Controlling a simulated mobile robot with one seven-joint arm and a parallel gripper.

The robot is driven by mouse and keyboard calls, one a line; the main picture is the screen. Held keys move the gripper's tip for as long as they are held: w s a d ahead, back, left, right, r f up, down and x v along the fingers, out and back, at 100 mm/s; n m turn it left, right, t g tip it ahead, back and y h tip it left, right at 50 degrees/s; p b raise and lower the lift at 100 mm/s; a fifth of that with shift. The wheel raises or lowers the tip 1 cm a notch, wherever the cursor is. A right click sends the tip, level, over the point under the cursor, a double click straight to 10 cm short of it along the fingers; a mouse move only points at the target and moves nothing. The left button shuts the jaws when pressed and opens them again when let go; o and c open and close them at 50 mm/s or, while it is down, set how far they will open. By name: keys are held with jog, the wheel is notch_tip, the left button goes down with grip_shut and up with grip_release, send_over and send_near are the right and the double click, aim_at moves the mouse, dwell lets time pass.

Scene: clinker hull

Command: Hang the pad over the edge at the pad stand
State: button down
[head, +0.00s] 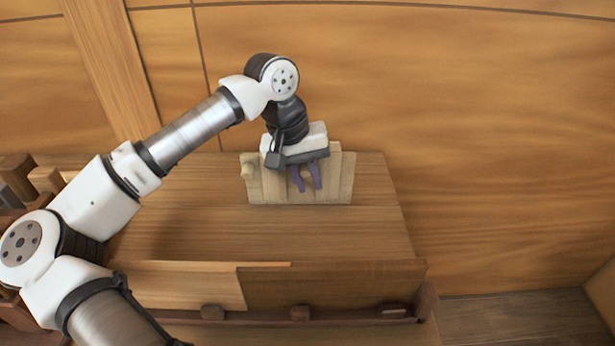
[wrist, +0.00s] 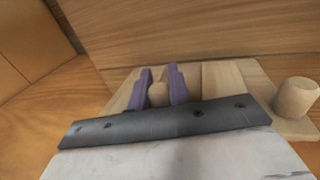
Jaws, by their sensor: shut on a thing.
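My gripper (head: 305,180) points down at a pale wooden slatted piece (head: 335,190) at the back of the bench. Its purple fingers (wrist: 160,90) are closed around a rounded wooden knob (wrist: 158,95), which shows between them in the wrist view. The slatted piece also shows behind the fingers in the wrist view (wrist: 222,80). It has a round peg (wrist: 296,97) at one side, seen at its left in the head view (head: 247,171). I cannot tell the pad from the stand by their looks, since the gripper body hides part of this wood.
The bench top (head: 375,225) is clear around the slatted piece. A raised plank edge (head: 330,285) with small brown blocks runs along its front. Wooden pieces (head: 45,178) crowd the far left beside my arm. A planked wall (head: 450,120) rises close behind.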

jog(key=shift+f, duration=0.15)
dwell(0.5)
jog(key=c, duration=1.2)
grip_release()
jog(key=shift+c, duration=0.2)
jog(key=b+v, duration=0.1)
jog(key=v, duration=1.3)
jog(key=shift+b, duration=0.3)
jog(key=shift+f, duration=0.1)
